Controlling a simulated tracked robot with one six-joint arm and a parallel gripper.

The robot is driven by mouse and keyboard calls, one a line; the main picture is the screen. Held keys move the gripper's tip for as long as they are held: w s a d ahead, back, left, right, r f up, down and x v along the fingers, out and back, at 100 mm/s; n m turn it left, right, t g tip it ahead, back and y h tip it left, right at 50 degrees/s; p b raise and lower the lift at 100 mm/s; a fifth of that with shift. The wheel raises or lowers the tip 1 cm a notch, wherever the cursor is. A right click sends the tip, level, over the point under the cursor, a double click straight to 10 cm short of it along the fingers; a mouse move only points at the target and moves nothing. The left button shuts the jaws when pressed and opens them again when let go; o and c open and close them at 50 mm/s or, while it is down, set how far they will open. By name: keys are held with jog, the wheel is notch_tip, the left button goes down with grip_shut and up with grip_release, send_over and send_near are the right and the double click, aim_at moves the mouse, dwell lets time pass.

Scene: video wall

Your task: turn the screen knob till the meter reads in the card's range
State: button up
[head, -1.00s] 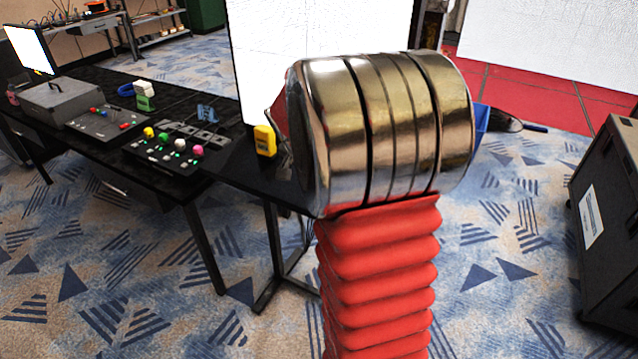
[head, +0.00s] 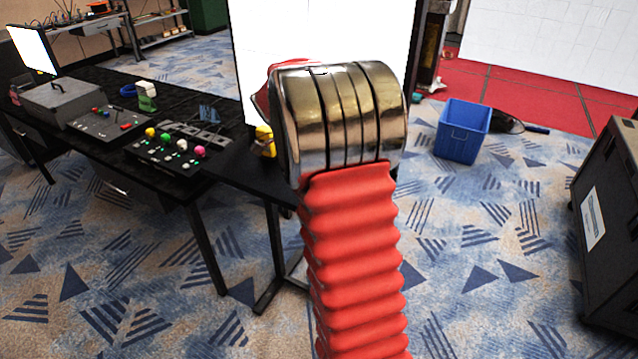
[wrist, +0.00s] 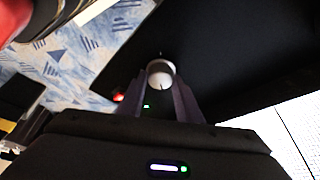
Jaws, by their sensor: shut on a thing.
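In the wrist view, the screen knob (wrist: 161,70) is a pale round cap with a dark pointer mark, on a dark panel. My gripper (wrist: 160,79) has one finger on each side of it and is shut on it. In the head view my gripper and the knob are hidden behind my own red and metal arm. A yellow device (head: 264,141), perhaps the meter, stands at the table's right end, partly covered by my arm. Its reading cannot be made out. I cannot identify the card in either view.
A black table (head: 105,80) on the left bears a control box with coloured knobs (head: 168,148), a grey case (head: 62,98) and a lit monitor (head: 33,48). Large white panels (head: 335,35) stand behind. A blue bin (head: 463,130) and black case (head: 610,200) flank open carpet.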

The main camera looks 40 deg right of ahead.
jog(key=shift+m, duration=0.5)
jog(key=o, duration=1)
jog(key=shift+w, duration=0.1)
jog(key=shift+o, duration=0.2)
jog(key=v, duration=1.3)
jog(key=shift+w+r, duration=0.15)
jog(key=shift+r, duration=0.15)
